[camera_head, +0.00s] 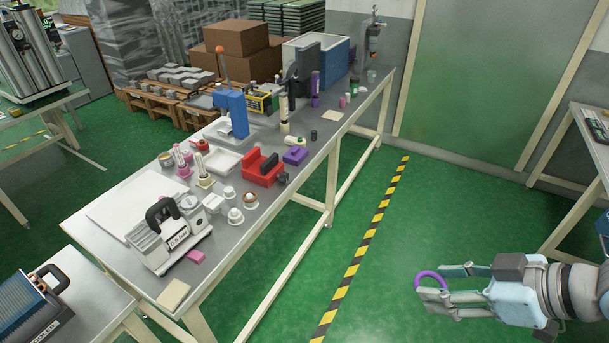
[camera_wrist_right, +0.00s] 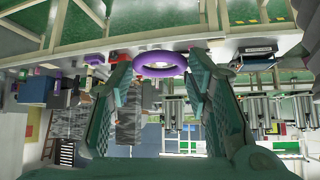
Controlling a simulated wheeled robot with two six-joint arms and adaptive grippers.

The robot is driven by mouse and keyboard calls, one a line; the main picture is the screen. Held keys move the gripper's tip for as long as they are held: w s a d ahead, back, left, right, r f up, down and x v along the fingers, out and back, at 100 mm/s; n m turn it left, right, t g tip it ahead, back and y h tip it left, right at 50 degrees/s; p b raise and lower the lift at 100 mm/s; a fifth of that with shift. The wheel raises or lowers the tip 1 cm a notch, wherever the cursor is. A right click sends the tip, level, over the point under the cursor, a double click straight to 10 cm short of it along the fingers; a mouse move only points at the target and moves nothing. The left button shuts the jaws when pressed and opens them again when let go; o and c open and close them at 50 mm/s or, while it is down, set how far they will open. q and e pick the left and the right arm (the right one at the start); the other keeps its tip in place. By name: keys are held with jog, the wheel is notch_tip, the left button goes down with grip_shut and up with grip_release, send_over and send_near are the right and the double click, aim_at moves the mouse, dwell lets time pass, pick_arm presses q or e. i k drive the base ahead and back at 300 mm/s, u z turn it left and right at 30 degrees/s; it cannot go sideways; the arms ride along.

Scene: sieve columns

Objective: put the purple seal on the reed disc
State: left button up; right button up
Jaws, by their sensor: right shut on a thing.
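The purple seal is a ring (camera_head: 428,276) held at the fingertips of my right gripper (camera_head: 433,286), over the green floor at the lower right of the head view. In the right wrist view the purple ring (camera_wrist_right: 160,63) sits between the two fingertips of the right gripper (camera_wrist_right: 160,72). Part of the ring is hidden by the fingers in the head view. I cannot tell for sure which thing is the reed disc; a small white round piece with a brown top (camera_head: 250,199) stands among white cups on the bench. My left gripper is not in view.
Open floor with a yellow-black stripe (camera_head: 366,240) lies between bench and right gripper.

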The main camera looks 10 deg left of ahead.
aim_at(188, 200)
jog(key=u, duration=1.65)
jog(key=i, duration=1)
